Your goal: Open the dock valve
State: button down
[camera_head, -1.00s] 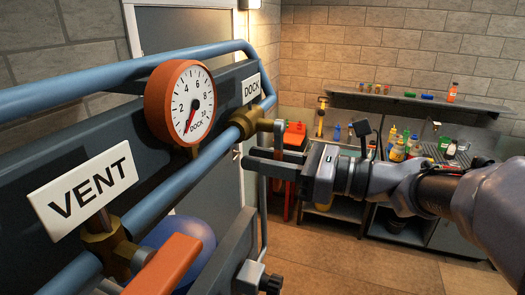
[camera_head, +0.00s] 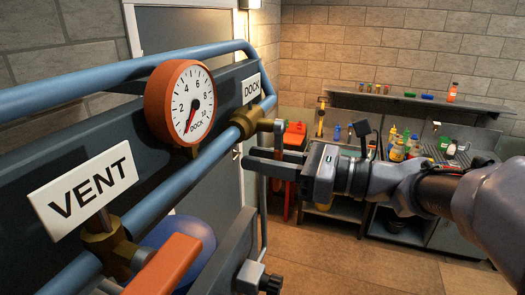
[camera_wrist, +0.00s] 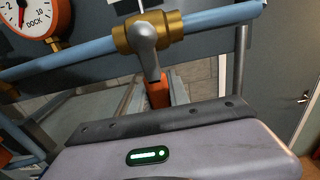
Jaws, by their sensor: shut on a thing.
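The dock valve (camera_head: 247,121) is a brass body on the blue pipe beneath the DOCK sign (camera_head: 251,89). Its grey lever (camera_head: 278,133) leads to an orange handle, mostly hidden by my gripper in the head view. In the wrist view, the brass body (camera_wrist: 148,32) and grey lever (camera_wrist: 146,47) stand beyond my gripper, and the orange handle (camera_wrist: 158,93) runs down behind its edge. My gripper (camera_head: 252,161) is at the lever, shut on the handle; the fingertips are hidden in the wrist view. The DOCK gauge (camera_head: 193,103) has its needle at the low end.
The vent valve (camera_head: 112,246), with its own orange handle (camera_head: 163,266), is at the lower left by the VENT sign (camera_head: 84,190). Blue pipes and a dark panel (camera_head: 70,130) border the left. A bench and shelf (camera_head: 420,102) with bottles stand behind; open floor (camera_head: 340,260) lies below.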

dwell(0.4)
jog(key=w+d+r+n+b, duration=0.2)
jog(key=w+r+n+b, duration=0.4)
jog(key=n+b, duration=0.9)
jog(key=shift+r+n, duration=0.25)
jog(key=shift+n, duration=1.25)
jog(key=shift+d+r, duration=0.1)
jog(key=c, duration=1.3)
grip_release()
jog(key=shift+o, duration=0.3)
